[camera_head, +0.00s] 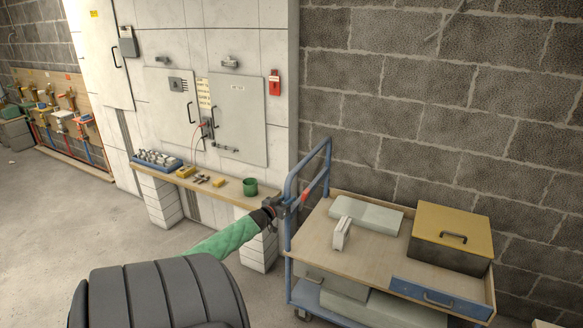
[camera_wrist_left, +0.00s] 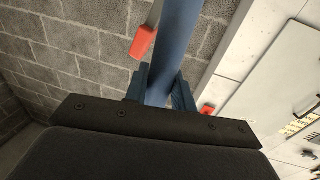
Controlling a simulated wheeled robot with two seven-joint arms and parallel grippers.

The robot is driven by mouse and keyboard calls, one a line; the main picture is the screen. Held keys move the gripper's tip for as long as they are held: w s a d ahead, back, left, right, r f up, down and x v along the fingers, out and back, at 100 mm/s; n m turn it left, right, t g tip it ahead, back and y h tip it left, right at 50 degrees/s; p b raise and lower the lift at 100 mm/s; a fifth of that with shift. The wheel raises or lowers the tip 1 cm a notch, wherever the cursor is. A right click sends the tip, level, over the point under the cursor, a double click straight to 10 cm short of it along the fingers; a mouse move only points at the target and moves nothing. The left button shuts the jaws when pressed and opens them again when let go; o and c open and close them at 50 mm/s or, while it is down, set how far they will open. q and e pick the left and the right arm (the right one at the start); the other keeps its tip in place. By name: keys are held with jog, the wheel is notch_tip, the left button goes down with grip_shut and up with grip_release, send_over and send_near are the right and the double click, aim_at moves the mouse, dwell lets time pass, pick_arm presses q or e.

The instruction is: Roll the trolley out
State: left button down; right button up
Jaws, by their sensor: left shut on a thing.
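The trolley (camera_head: 365,255) stands against the block wall on the right, with a wooden top, a blue frame and a blue push handle (camera_head: 318,166) at its left end. My left gripper (camera_head: 283,203) is shut on the handle's near upright. In the left wrist view the blue handle tube (camera_wrist_left: 176,50) runs between the two fingers (camera_wrist_left: 162,88). A red piece (camera_wrist_left: 143,42) shows beside the tube. On the trolley top are a yellow-lidded box (camera_head: 453,230), a grey case (camera_head: 365,215) and a small pale block. My right gripper is not in view.
A shelf (camera_head: 190,182) on white block piers, holding a green cup (camera_head: 250,187) and small parts, stands left of the trolley, close to the handle. The block wall (camera_head: 430,110) is close behind it. Open floor (camera_head: 60,230) lies to the left.

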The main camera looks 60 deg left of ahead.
pick_arm(q)
jog(key=shift+a, duration=0.1)
jog(key=c, duration=1.2)
grip_release()
jog(key=shift+s, duration=0.25)
jog(key=b+v, duration=0.2)
jog(key=v, duration=0.5)
jog(key=shift+s, duration=0.2)
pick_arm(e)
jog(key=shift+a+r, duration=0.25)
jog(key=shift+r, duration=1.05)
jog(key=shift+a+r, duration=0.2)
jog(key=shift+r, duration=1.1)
